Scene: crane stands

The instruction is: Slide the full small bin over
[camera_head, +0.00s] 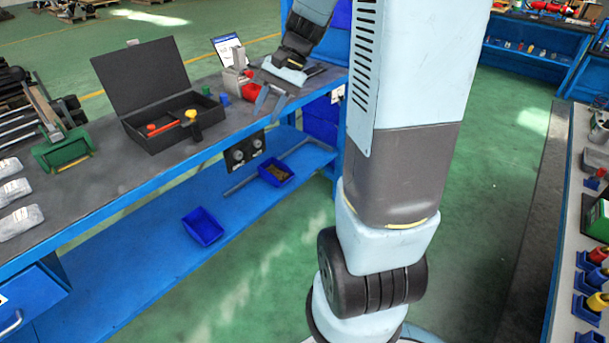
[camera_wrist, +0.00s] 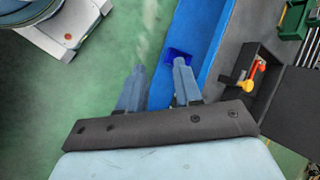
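Two small blue bins sit on the blue lower shelf (camera_head: 150,262) of the left bench. The full small bin (camera_head: 276,178) holds brownish contents and is farther along the shelf. The other bin (camera_head: 203,227) looks empty and is nearer. My gripper (camera_head: 269,108) is over the bench's front edge, fingers pointing down. In the wrist view my gripper (camera_wrist: 158,68) is open with nothing between its fingers. A dark blue bin (camera_wrist: 177,54) shows beyond the right fingertip there and looks like the empty one. I cannot make out the full bin in the wrist view.
A bar (camera_head: 240,183) lies on the shelf beside the full bin. Green floor in front is clear.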

